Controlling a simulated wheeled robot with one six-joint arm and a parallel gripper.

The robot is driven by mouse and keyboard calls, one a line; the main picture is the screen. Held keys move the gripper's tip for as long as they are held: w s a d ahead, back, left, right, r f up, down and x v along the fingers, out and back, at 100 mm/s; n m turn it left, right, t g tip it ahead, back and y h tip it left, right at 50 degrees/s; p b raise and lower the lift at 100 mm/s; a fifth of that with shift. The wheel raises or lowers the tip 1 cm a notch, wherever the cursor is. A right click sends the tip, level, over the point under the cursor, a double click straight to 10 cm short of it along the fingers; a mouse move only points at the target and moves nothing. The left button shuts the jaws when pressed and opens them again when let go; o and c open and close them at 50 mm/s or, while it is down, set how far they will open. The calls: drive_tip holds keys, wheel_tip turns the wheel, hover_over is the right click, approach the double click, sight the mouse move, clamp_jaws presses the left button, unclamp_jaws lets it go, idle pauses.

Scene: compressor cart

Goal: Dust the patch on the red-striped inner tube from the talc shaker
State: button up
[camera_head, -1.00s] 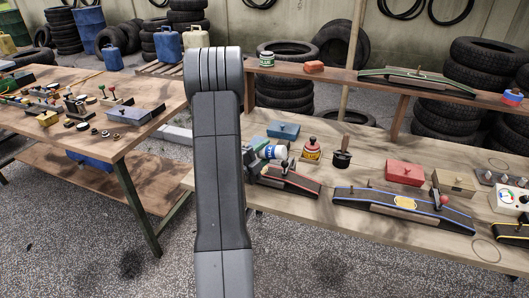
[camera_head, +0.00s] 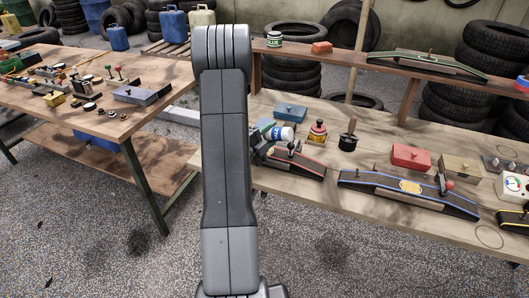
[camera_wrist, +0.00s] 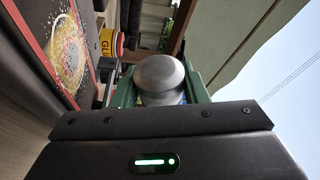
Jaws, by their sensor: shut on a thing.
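The red-striped inner tube (camera_head: 310,168) lies on the bench just right of my arm, partly hidden by it. In the wrist view its round yellowish patch (camera_wrist: 68,50) carries white and reddish specks. The talc shaker (camera_head: 283,133), white and blue, lies tipped on its side in the air above the tube. My gripper (camera_wrist: 160,88) is shut on it, with a green finger on either side. The shaker's rounded grey end (camera_wrist: 160,72) faces the wrist camera. In the head view my arm hides most of the gripper.
A glue bottle (camera_head: 318,131) and a dark pot with a handle (camera_head: 348,138) stand close behind the tube. A blue box (camera_head: 290,111), a red box (camera_head: 411,156) and a blue-striped tube (camera_head: 388,193) share the bench. A raised shelf (camera_head: 345,62) runs along the back.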

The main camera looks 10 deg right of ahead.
drive_tip(key=shift+r+p, duration=1.1)
drive_tip(key=shift+r, duration=0.15)
